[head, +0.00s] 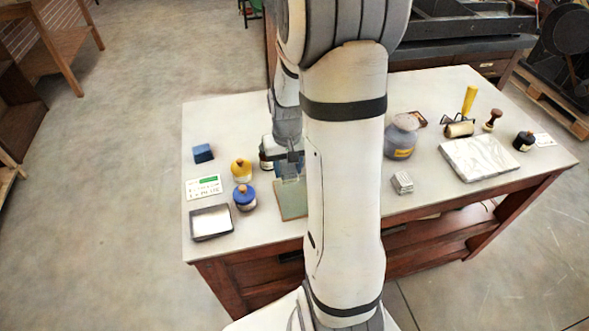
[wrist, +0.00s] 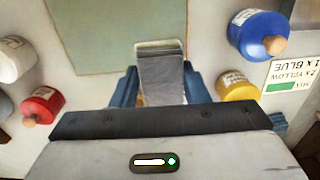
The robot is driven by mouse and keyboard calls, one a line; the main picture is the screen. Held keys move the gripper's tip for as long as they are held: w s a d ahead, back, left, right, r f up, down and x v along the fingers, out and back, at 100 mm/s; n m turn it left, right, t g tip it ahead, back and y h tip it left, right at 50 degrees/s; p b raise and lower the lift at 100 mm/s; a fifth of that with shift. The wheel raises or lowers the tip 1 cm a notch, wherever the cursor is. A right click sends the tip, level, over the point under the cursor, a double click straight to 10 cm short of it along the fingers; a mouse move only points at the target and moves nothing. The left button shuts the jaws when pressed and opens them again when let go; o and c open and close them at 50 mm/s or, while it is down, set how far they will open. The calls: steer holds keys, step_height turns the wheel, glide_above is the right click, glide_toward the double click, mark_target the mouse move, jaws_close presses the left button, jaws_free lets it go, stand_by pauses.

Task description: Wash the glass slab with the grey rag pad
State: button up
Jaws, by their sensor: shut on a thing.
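The glass slab (head: 292,206) is a flat greenish sheet lying on the table, partly hidden behind my arm in the head view. In the wrist view its bare surface (wrist: 100,40) fills the upper left middle. My gripper (wrist: 163,90) has blue fingers shut on the grey rag pad (wrist: 160,72), a layered grey block that sticks out past the fingertips. The pad's far end overlaps the near edge of the slab in the wrist view. In the head view my gripper (head: 288,170) is over the slab's far part. I cannot tell whether the pad touches the glass.
A blue jar (head: 244,199), yellow jar (head: 241,171), card (head: 203,187) and metal tray (head: 211,223) stand left of the slab. A red jar (wrist: 42,106) shows in the wrist view. A small grey block (head: 402,183) and marble slab (head: 480,158) lie to the right.

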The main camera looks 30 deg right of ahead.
steer(key=shift+r+p, duration=1.05)
steer(key=shift+r, duration=0.7)
